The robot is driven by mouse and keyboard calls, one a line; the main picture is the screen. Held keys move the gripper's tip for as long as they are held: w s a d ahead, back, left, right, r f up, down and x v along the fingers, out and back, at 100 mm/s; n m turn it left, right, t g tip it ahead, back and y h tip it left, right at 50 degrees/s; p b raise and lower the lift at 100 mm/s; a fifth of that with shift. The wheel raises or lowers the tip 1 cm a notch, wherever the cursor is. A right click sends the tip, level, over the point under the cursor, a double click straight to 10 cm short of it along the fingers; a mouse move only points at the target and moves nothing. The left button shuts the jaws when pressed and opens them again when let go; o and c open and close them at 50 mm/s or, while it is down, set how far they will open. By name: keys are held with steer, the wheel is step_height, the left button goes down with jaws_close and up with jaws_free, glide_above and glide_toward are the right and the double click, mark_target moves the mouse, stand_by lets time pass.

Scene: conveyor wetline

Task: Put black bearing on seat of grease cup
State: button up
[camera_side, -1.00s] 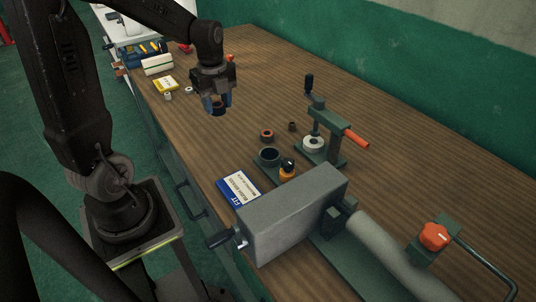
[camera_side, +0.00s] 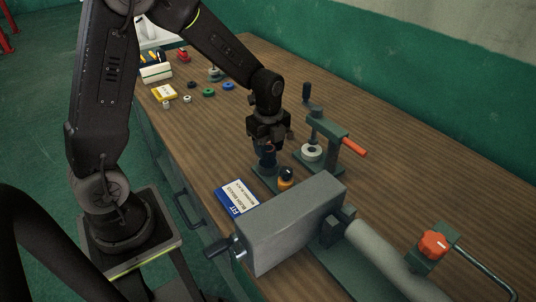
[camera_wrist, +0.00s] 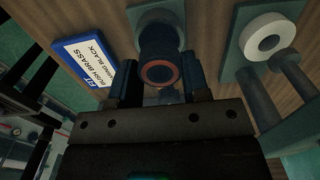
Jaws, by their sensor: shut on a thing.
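My gripper (camera_side: 267,153) points down over the grease cup, whose green base plate (camera_side: 262,183) shows below it in the side view. It is shut on the black bearing (camera_wrist: 160,58), which spans the gap between the two blue fingers in the wrist view. A reddish ring shows at the bearing's near end. The cup's grey-green base (camera_wrist: 157,14) shows beyond the bearing, in line with it. The fingers and bearing hide the cup's seat. I cannot tell whether the bearing touches the seat.
A press with a red handle (camera_side: 354,147) stands to the right. A blue-and-white card (camera_side: 236,197) and a grey machine block (camera_side: 292,222) are nearby. Small coloured rings (camera_side: 208,92) lie at the far left.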

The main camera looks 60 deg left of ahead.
mark_target(268, 148)
steer(key=shift+f, duration=1.55)
steer(key=shift+f, duration=0.15)
steer(key=o, duration=0.9)
steer(key=shift+o, duration=0.2)
